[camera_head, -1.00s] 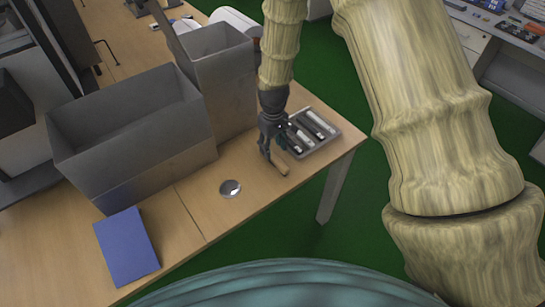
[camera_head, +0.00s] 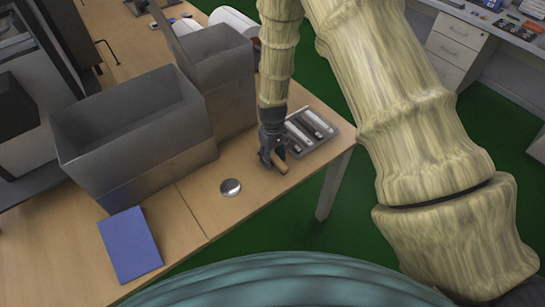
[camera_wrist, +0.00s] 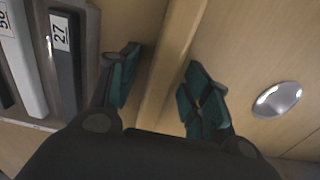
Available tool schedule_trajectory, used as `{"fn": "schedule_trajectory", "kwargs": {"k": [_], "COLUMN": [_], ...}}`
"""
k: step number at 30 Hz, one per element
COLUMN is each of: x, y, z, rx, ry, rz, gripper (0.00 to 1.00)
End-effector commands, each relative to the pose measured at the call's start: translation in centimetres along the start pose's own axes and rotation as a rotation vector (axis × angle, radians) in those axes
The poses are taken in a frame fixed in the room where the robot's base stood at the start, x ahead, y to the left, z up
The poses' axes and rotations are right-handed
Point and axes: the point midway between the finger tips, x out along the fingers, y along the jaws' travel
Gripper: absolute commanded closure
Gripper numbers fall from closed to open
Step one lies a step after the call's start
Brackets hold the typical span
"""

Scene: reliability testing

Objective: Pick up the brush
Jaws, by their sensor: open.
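The brush shows as a light wooden handle (camera_head: 281,166) on the table near its front edge; my gripper hides the rest. In the wrist view the wooden handle (camera_wrist: 174,58) runs between my two green-padded fingers, with gaps on both sides. My gripper (camera_head: 271,158) is open and low over the brush in the head view; its fingers (camera_wrist: 163,85) straddle the handle in the wrist view. I cannot tell whether the fingertips touch the table.
A grey tray (camera_head: 332,129) with labelled slots is close beside my gripper. A round metal disc (camera_head: 231,187) and a blue folder (camera_head: 131,245) lie to the left. Two grey bins (camera_head: 135,130) (camera_head: 225,85) stand behind. The table's right edge is near.

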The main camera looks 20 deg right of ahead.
Motion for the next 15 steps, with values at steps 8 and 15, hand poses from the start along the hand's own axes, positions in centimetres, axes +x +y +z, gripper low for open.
{"fn": "schedule_trajectory", "kwargs": {"k": [8, 15], "x": [-0.02, -0.04], "y": [-0.01, -0.01], "z": [-0.01, -0.01], "rx": [0.0, 0.0], "ry": [0.0, 0.0], "rz": [0.0, 0.0], "gripper": [0.75, 1.0]}}
